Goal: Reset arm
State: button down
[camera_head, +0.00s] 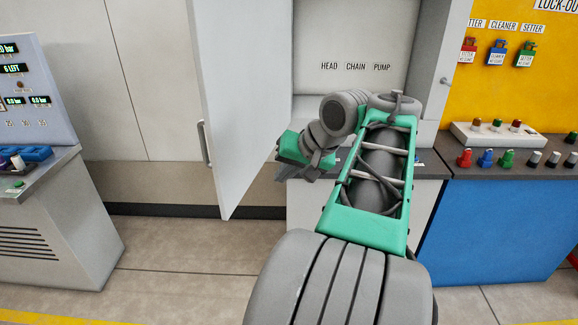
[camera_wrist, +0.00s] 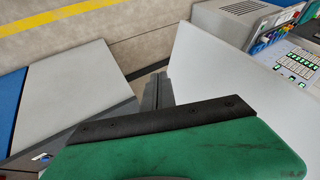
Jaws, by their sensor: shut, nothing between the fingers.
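My arm stretches forward in the head view, bent at the elbow, with its green and grey links covering part of the cabinet front. My gripper (camera_head: 286,169) is at the arm's far end, left of the elbow, beside the open cabinet door (camera_head: 255,105) and near the counter under the cabinet. In the wrist view, the dark fingers of my gripper (camera_wrist: 158,90) are together beyond the green hand, with nothing seen between them. Part of the gripper is hard to make out in the head view.
A cabinet interior (camera_head: 350,40) is labelled HEAD, CHAIN, PUMP. A yellow lock-out board (camera_head: 490,95) with red, blue and green padlocks stands at right, above a blue-fronted counter (camera_head: 500,230) with several coloured pieces. A grey console (camera_head: 50,230) stands at left. Floor is clear between.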

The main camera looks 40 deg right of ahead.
jog(key=w+a+f+n+g, duration=0.1)
jog(key=a+f+n, duration=0.1)
jog(key=a, duration=0.6)
jog(key=w+a+f+n+g, duration=0.1)
jog(key=a+f+n, duration=0.15)
jog(key=a, duration=0.55)
jog(key=s+a+f+n+g, duration=0.1)
jog(key=s+a+f+n, duration=0.2)
jog(key=s+a+f, duration=0.4)
notch_tip(320, 180, down, 3)
jog(key=shift+s+a+r+n+g+h, duration=0.15)
jog(key=shift+s+a+n+g+h, duration=0.25)
jog(key=shift+a, duration=0.15)
